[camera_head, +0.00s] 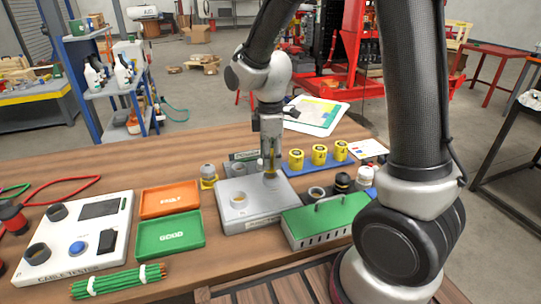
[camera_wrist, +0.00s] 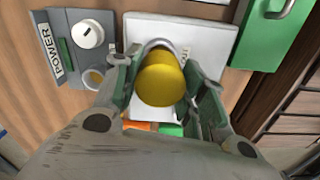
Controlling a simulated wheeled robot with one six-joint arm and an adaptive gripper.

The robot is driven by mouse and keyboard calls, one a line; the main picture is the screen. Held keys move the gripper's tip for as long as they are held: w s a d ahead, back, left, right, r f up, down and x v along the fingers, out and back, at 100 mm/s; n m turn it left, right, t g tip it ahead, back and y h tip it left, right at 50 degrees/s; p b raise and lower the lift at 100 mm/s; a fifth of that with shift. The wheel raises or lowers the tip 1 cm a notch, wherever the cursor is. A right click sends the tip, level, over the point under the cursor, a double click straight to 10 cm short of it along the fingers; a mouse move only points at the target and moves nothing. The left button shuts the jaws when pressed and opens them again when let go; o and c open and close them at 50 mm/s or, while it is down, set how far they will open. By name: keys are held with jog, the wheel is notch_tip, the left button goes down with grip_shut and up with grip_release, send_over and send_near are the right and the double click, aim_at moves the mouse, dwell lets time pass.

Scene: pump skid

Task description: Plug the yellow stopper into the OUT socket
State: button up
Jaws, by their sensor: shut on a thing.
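My gripper (camera_head: 270,168) points down over the far right part of a light grey box (camera_head: 262,208). In the wrist view my gripper (camera_wrist: 165,98) is shut on the yellow stopper (camera_wrist: 162,78), which sits between the two fingers. Part of a pale round rim (camera_wrist: 158,43) shows just past the stopper, over the box's white top (camera_wrist: 205,45). I cannot tell whether the stopper touches the socket or is in it. An open round socket (camera_head: 239,202) shows at the left of the box.
A POWER unit (camera_wrist: 88,35) with a white knob stands beside the box. A green case (camera_head: 325,220) is close at the right. Numbered yellow cups (camera_head: 319,155) stand behind. Orange (camera_head: 170,200) and green (camera_head: 169,234) trays and a cable tester (camera_head: 75,240) lie left.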

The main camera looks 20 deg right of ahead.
jog(key=shift+f, duration=1.75)
dwell(0.5)
jog(key=o, duration=1.2)
jog(key=shift+r, duration=0.1)
notch_tip(320, 180, up, 12)
jog(key=shift+f, duration=0.1)
